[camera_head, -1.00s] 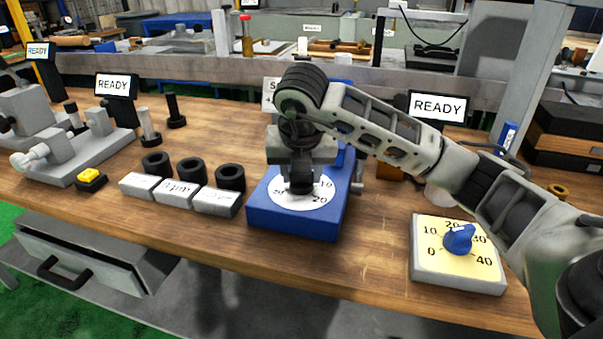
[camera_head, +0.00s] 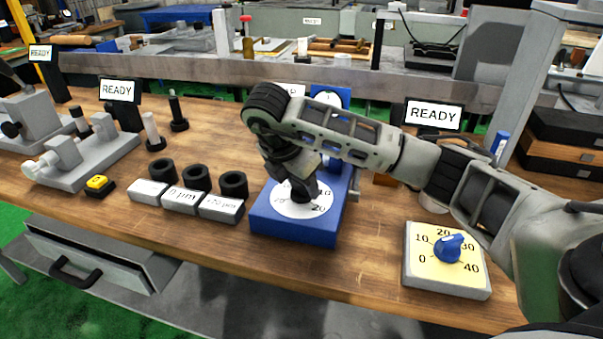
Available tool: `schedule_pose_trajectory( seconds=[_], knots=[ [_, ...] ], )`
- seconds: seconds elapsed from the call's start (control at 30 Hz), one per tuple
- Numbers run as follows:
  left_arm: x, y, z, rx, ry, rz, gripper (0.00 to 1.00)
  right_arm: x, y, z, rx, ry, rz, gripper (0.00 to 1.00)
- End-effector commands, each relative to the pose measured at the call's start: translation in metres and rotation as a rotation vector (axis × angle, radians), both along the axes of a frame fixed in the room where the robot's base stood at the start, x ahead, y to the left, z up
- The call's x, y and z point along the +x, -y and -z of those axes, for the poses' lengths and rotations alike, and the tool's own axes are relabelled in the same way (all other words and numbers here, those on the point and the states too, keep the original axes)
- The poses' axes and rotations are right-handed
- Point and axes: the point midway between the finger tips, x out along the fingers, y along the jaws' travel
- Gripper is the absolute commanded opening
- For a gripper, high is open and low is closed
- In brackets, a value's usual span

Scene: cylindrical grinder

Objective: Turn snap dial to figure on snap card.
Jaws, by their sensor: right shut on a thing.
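A blue stand (camera_head: 290,228) carries a round white dial face (camera_head: 317,207) with numbers, of which 10 and 20 can be read. My right gripper (camera_head: 303,200) points down at the middle of this face. It is shut on the dial's knob, which the fingers largely hide. A white card (camera_head: 292,90) behind my right arm shows only the letters "AP"; the rest, including any figure, is hidden. A small round gauge (camera_head: 331,97) on the stand's blue upright is partly covered by my arm. My left gripper is out of view.
A yellow dial plate (camera_head: 424,263) marked 0 to 40 with a blue knob (camera_head: 448,248) lies at the right. Grey labelled blocks (camera_head: 180,201) and black rings (camera_head: 195,178) sit left of the stand. A yellow button (camera_head: 97,183) is farther left. Wood between stand and plate is clear.

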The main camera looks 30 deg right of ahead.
Motion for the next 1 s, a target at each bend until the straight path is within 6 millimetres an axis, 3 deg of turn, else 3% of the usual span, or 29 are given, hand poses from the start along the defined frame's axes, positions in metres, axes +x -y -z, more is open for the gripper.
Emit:
schedule_pose_trajectory(
  seconds=[0.63, 0.67, 0.7, 1.0],
  knots=[
    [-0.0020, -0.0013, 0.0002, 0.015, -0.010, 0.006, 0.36, 0.0012, 0.0005, -0.0017, 0.000, 0.007, 0.050, 0.19],
    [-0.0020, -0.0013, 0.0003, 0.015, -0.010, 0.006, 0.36, 0.0012, 0.0005, -0.0017, 0.000, 0.007, 0.050, 0.50],
    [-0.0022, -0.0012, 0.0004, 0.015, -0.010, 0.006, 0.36, 0.0011, 0.0005, -0.0016, 0.000, 0.007, 0.050, 0.61],
    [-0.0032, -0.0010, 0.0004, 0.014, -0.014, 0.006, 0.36, 0.0005, -0.0001, -0.0015, 0.001, 0.003, 0.046, 0.62]
  ],
)
